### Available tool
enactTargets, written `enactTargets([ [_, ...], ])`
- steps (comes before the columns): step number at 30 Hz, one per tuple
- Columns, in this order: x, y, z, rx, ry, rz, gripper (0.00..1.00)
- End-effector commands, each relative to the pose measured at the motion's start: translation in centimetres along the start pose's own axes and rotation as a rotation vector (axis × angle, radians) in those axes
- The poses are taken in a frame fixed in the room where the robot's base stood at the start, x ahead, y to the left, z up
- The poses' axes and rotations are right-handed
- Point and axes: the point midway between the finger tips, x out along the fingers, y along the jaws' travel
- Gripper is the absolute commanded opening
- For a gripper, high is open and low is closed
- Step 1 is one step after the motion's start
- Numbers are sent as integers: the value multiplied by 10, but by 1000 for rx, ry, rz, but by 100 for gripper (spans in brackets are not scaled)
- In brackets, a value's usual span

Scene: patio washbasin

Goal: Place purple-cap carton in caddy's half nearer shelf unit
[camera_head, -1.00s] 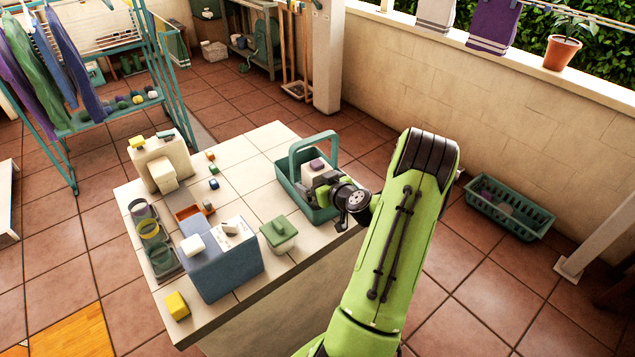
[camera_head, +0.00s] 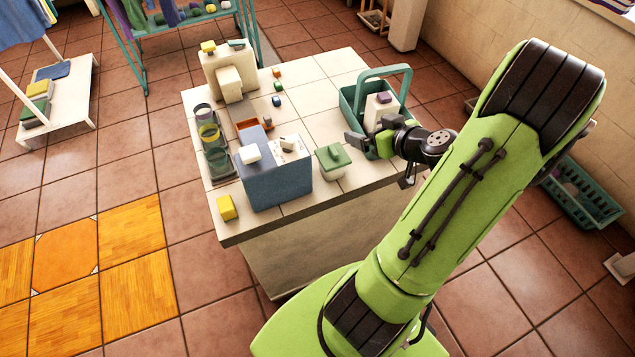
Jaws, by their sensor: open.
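The white carton with the purple cap (camera_head: 381,112) stands upright inside the green caddy (camera_head: 350,96), in the part on my side of its raised handle. My gripper (camera_head: 368,138) is open at the caddy's near side, just in front of the carton. One grey finger shows left of the wrist. The wrist and fingers hide the carton's lower part and the caddy's near right side. I cannot tell whether a finger touches the caddy. The caddy stands at the right side of the tiled counter (camera_head: 322,67).
A lidded green-and-white tub (camera_head: 332,163) stands close left of my gripper. A blue box (camera_head: 272,180), a cream dispenser (camera_head: 229,75) and a yellow block (camera_head: 227,208) stand farther left. The counter has free room behind the tub. A green basket (camera_head: 585,195) lies on the floor at right.

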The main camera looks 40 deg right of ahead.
Motion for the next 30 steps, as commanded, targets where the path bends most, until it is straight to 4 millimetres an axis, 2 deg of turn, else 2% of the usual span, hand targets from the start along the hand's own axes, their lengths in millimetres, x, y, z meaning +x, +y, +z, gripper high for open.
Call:
enactTargets([
  [1, 6, -39, -16, -65, -65, -85, 99],
  [4, 4, -98, -25, -130, -208, -190, 99],
  [6, -6, -137, -30, -178, -307, -231, 99],
  [8, -23, -172, -34, -222, -396, -245, 99],
  [9, -38, -194, -36, -244, -448, -238, 99],
  [11, -64, -220, -37, -260, -508, -210, 99],
  [12, -84, -233, -37, -258, -534, -182, 99],
  [15, -132, -252, -34, -213, -555, -117, 99],
  [19, -172, -258, -26, -124, -553, -73, 99],
  [22, -183, -257, -23, -86, -555, -61, 99],
  [30, -184, -257, -24, -80, -557, -58, 99],
])
